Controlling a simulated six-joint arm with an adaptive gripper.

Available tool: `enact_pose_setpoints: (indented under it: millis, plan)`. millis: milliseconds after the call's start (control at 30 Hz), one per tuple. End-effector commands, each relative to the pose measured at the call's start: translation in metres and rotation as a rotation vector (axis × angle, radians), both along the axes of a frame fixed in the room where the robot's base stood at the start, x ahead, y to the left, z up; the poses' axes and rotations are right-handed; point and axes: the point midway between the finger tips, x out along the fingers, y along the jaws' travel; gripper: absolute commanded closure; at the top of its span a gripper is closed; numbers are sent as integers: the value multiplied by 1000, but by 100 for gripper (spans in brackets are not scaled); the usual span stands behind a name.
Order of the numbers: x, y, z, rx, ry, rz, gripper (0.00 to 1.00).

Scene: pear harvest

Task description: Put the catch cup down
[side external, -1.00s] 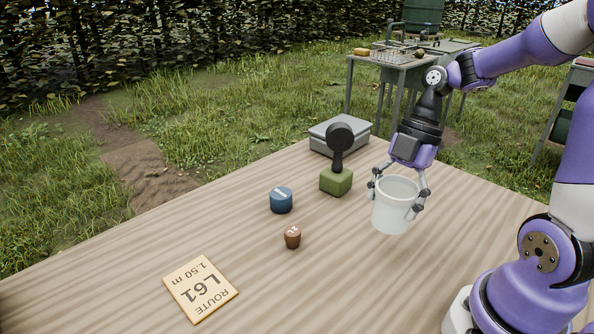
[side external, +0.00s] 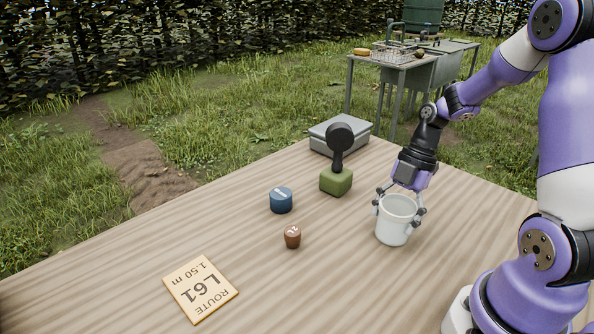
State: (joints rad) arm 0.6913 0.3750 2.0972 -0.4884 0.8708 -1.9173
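The catch cup (side external: 393,229) is a white, open-topped cup, upright at the right part of the wooden table. Its base looks to be on or very close to the tabletop; I cannot tell for certain that it touches. My gripper (side external: 400,203) comes down from above with its fingers on either side of the cup's rim. The fingers look closed on the rim and wall. The cup's far side is partly hidden by its own near wall and the fingers.
On the wooden table (side external: 330,280) stand a blue round tin (side external: 281,200), a small brown cup-shaped piece (side external: 292,237), a green block with a black round-headed handle (side external: 336,181) and a grey scale (side external: 321,132). A route card (side external: 200,289) lies front left. The front middle is clear.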

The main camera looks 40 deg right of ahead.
Motion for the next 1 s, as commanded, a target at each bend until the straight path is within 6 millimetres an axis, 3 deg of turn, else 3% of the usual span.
enact_pose_setpoints:
  millis: [567,1000]
  plan:
    - [1,-2,8,0,-3,0,0]
    - [1,-39,93,1,-3,-1,0]
